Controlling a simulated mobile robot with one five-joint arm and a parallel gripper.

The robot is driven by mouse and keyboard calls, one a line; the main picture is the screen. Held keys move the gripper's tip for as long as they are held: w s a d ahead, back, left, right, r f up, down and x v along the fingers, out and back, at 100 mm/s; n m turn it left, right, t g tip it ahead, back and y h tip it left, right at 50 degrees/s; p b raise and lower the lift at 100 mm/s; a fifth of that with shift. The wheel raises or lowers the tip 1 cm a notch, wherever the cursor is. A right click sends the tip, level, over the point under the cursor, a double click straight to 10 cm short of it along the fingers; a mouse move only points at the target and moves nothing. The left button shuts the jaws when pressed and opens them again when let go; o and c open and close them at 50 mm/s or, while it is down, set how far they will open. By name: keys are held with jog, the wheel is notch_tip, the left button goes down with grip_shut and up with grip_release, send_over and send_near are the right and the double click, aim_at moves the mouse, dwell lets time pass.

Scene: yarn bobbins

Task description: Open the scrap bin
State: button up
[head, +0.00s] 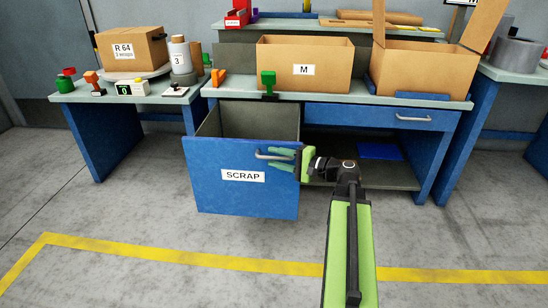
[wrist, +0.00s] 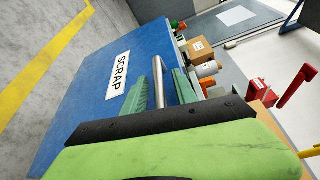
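The scrap bin (head: 194,178) is a blue drawer with a white SCRAP label, under the workbench at centre-left. It stands pulled out, and its grey inside shows from above with nothing visible in it. Its metal bar handle (head: 262,156) is at the upper right of the front; it also shows in the wrist view (wrist: 158,75). My gripper (head: 281,159) is at the handle, its green fingers on either side of the bar. In the wrist view the fingers (wrist: 163,92) look spread, with a gap beside the bar.
The workbench (head: 232,94) carries an open box marked M (head: 330,70) and another open box (head: 425,85). A blue drawer (head: 370,117) to the right is closed. A side table at left holds a closed box (head: 130,48) and a bobbin (head: 180,55). Floor in front is clear, with a yellow line (head: 180,256).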

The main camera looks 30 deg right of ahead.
jog(key=p+v, duration=0.1)
jog(key=v, duration=1.5)
jog(key=shift+s, duration=0.15)
jog(key=shift+f, duration=0.1)
